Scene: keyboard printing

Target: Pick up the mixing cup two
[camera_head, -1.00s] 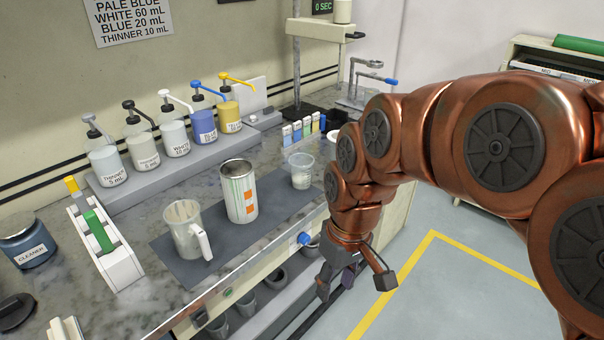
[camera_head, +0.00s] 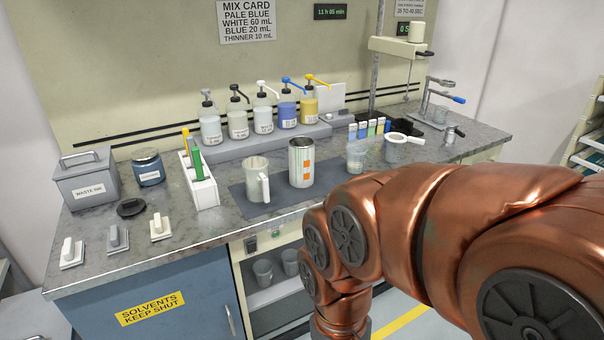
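No label tells which cup is mixing cup two. A translucent cup with a handle (camera_head: 256,182) stands upright on the dark mat (camera_head: 232,192), left of a silver can (camera_head: 301,162) with orange marks. A small clear cup (camera_head: 356,157) stands to the right of the can. Two grey cups stand on the open shelf under the bench, a left one (camera_head: 263,271) and a right one (camera_head: 290,262). My copper arm comes in from the right and bends down in front of the bench. My gripper is below the picture's bottom edge, so its fingers are hidden.
Several pump bottles (camera_head: 238,122) line the grey riser (camera_head: 222,147) at the back. A white rack (camera_head: 203,192), a waste ink box (camera_head: 85,180) and a cleaner jar (camera_head: 148,168) stand left. A white handled vessel (camera_head: 396,150) stands right. The blue cabinet door (camera_head: 130,300) is shut.

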